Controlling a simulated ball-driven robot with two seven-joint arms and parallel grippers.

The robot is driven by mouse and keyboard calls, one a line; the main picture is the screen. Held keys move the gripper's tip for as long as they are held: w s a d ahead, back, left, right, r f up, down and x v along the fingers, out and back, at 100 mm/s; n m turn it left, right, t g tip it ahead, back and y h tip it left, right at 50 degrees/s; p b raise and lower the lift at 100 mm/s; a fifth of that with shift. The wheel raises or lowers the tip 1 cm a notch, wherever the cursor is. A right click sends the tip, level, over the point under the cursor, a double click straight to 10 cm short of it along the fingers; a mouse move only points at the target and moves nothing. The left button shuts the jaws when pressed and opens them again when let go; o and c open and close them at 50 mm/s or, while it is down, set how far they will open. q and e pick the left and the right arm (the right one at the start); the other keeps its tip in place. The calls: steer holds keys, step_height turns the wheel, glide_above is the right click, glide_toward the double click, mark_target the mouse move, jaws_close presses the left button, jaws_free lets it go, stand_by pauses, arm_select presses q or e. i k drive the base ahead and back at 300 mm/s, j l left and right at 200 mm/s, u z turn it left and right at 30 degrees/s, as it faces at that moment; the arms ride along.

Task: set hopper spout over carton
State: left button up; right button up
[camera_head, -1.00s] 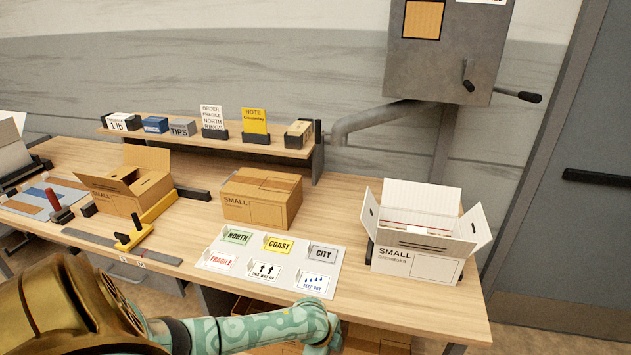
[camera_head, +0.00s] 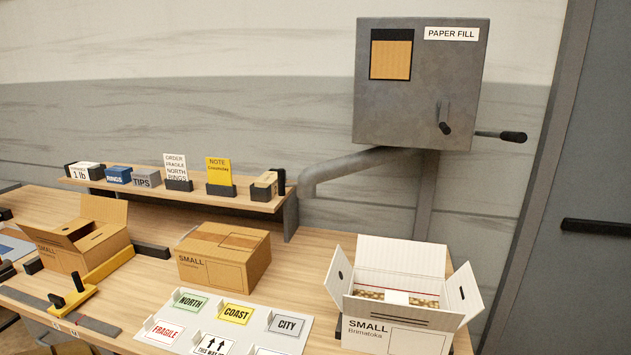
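The hopper (camera_head: 420,85) is a grey metal box on a post at the back right, labelled PAPER FILL, with an orange-tan window and two black-knobbed handles. Its bent grey spout (camera_head: 345,168) reaches out to the left and ends turned down near the right end of the shelf. An open white carton (camera_head: 398,335) marked SMALL stands at the table's right end, flaps spread. It holds a patterned tan filling and a white item. The spout's end is to the left of and behind this carton, not over it. Neither of my grippers is in view.
A closed brown carton (camera_head: 224,262) and an open brown carton (camera_head: 75,258) stand on the table. A shelf (camera_head: 140,189) carries small boxes and cards. A label sheet (camera_head: 282,342) lies in front. A grey door (camera_head: 590,180) is at the right.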

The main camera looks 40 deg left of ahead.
mark_target(308, 179)
steer(key=i+u, duration=0.35)
steer(key=i+l+u, duration=0.1)
steer(key=u, duration=0.3)
steer(key=i+l+u, duration=0.35)
steer(key=k+j, duration=0.05)
steer(key=j, duration=0.05)
